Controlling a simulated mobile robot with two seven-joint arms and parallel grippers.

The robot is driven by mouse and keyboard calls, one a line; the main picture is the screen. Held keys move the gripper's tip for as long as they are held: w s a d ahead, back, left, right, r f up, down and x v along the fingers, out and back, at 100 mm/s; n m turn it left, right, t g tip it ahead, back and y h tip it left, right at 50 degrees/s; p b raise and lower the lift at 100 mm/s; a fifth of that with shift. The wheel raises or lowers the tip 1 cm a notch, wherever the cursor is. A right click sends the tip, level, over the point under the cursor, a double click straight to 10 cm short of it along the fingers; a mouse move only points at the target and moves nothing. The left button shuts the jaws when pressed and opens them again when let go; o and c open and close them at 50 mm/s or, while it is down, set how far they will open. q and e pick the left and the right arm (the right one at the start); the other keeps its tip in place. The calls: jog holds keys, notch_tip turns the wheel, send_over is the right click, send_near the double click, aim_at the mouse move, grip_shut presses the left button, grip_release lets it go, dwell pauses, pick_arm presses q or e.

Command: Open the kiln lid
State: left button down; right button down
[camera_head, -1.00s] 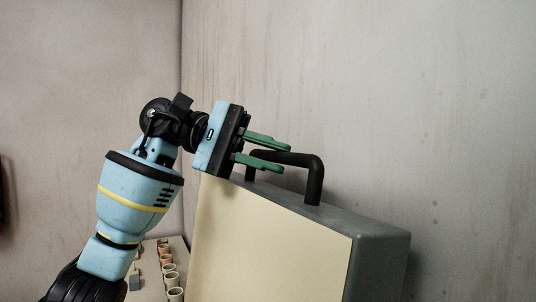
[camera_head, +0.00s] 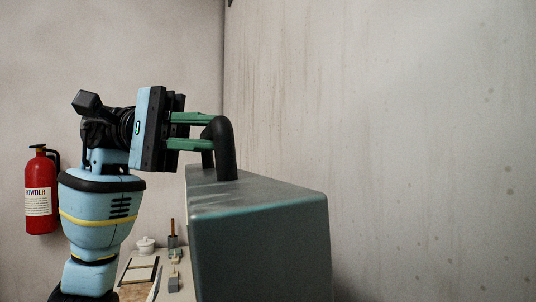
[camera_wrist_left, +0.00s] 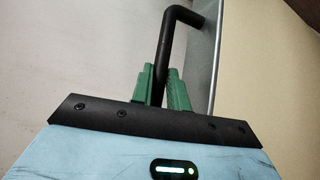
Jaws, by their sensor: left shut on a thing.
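The kiln lid (camera_head: 260,235) is a thick grey slab, seen nearly end-on in the head view and standing up high beside the wall. Its black bent handle (camera_head: 226,152) is on the top edge. My left gripper (camera_head: 210,132) reaches in from the left with green fingers shut on the handle. In the left wrist view the fingers (camera_wrist_left: 160,82) sit on both sides of the handle bar (camera_wrist_left: 164,52). The lid's grey edge (camera_wrist_left: 206,60) and a cream face lie to the right there. The kiln body is not visible. My right gripper is not in view.
A red fire extinguisher (camera_head: 40,195) hangs on the left wall. Below, a table holds a white lidded pot (camera_head: 145,245), a dark cup with a tool (camera_head: 173,240), a framed board (camera_head: 138,272) and small blocks. The wall to the right is bare.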

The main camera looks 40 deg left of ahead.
pick_arm(q)
jog(key=shift+m+t+h, duration=0.3)
jog(key=s+a, duration=0.1)
jog(key=s+b, duration=0.1)
jog(key=s, duration=0.1)
jog(key=s+a, duration=0.1)
jog(key=shift+s+a+f, duration=0.15)
jog(key=shift+a+f, duration=0.15)
jog(key=shift+f, duration=0.1)
jog(key=c, duration=1.4)
grip_release()
jog(key=shift+o, duration=0.2)
jog(key=v, duration=0.7)
jog(key=shift+a, duration=0.4)
